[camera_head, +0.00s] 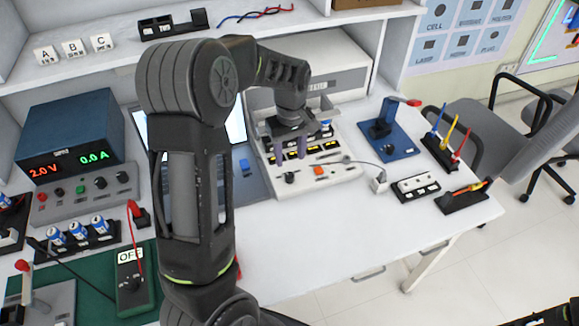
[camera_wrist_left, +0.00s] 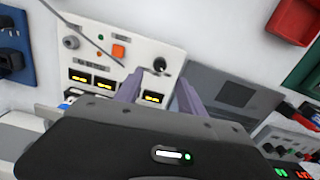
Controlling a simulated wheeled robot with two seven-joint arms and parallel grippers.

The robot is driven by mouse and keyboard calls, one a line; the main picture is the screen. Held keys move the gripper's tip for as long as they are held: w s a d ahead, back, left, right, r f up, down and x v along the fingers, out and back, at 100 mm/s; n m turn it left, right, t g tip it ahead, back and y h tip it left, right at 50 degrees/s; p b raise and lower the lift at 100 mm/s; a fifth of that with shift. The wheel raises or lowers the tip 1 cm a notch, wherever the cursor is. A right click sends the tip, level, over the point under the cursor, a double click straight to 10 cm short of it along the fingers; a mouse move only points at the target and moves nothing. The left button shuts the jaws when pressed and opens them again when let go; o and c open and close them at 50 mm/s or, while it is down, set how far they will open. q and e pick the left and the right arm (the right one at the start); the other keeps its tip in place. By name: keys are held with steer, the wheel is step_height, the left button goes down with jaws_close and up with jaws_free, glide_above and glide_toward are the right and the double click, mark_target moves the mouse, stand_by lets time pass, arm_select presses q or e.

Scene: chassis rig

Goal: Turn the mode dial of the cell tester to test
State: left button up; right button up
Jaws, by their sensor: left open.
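The cell tester (camera_head: 335,176) is a white sloped panel with several small yellow-lit displays, an orange button and a black dial. The black dial (camera_head: 291,177) is at its front left corner. In the left wrist view the dial (camera_wrist_left: 160,65) shows just beyond my fingertips, roughly between them. Its mode labels are too small to read. My left gripper (camera_head: 291,149) is over the tester, pointing down, open and empty. Both its fingers (camera_wrist_left: 158,88) show in the wrist view, apart from the dial. My left arm hides part of the bench. My right gripper does not show.
The orange button (camera_head: 319,170) and a cable to a small white plug (camera_head: 379,182) are right of the dial. A grey laptop-like device (camera_head: 250,187) adjoins the tester's left side. A blue fixture (camera_head: 382,140) stands right. The white bench in front is clear.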

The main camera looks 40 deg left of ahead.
mark_target(290, 174)
arm_select(q)
steer(key=shift+a+f+p, duration=0.1)
steer(key=shift+f+p, duration=0.45)
steer(key=shift+f, duration=3.4)
jaws_close()
